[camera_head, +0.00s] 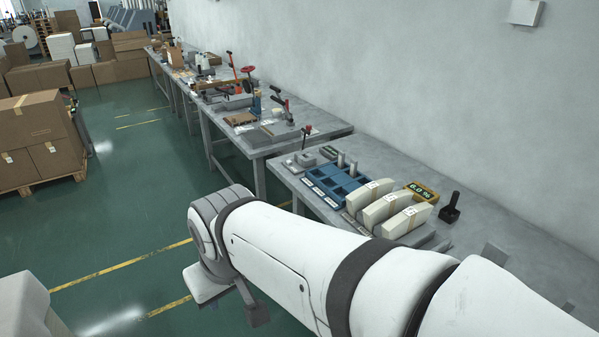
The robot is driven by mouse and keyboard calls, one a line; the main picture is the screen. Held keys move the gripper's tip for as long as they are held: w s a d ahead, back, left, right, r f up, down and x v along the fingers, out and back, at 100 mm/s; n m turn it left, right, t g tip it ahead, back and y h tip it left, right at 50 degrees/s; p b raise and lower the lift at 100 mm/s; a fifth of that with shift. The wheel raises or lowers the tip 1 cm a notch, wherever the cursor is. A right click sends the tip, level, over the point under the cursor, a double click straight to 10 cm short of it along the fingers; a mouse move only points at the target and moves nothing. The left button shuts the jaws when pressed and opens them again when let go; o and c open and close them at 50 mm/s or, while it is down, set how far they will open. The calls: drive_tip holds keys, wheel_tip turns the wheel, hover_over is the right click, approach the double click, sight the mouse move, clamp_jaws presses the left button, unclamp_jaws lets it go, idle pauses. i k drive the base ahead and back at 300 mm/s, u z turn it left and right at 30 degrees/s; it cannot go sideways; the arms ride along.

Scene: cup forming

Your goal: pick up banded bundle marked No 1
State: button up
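Three white banded bundles stand side by side on the near grey table: a left one (366,194), a middle one (383,209) and a right one (407,222). Each has a tan paper band. The marks are too small to read, so I cannot tell which is No 1. My arm crosses the foreground. My gripper (229,294) hangs at its left end, over the floor beside the table, well apart from the bundles. It is partly hidden by my wrist, and its opening is not clear. No bundle shows in it.
A blue tray (322,189) with compartments and two metal posts sits left of the bundles. More tables with tools run farther back. The green floor (135,225) is clear at left.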

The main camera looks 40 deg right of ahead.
sight(358, 200)
drive_tip(key=i, duration=2.4)
drive_tip(key=z, duration=3.85)
drive_tip(key=i, duration=1.05)
drive_tip(key=u, duration=0.1)
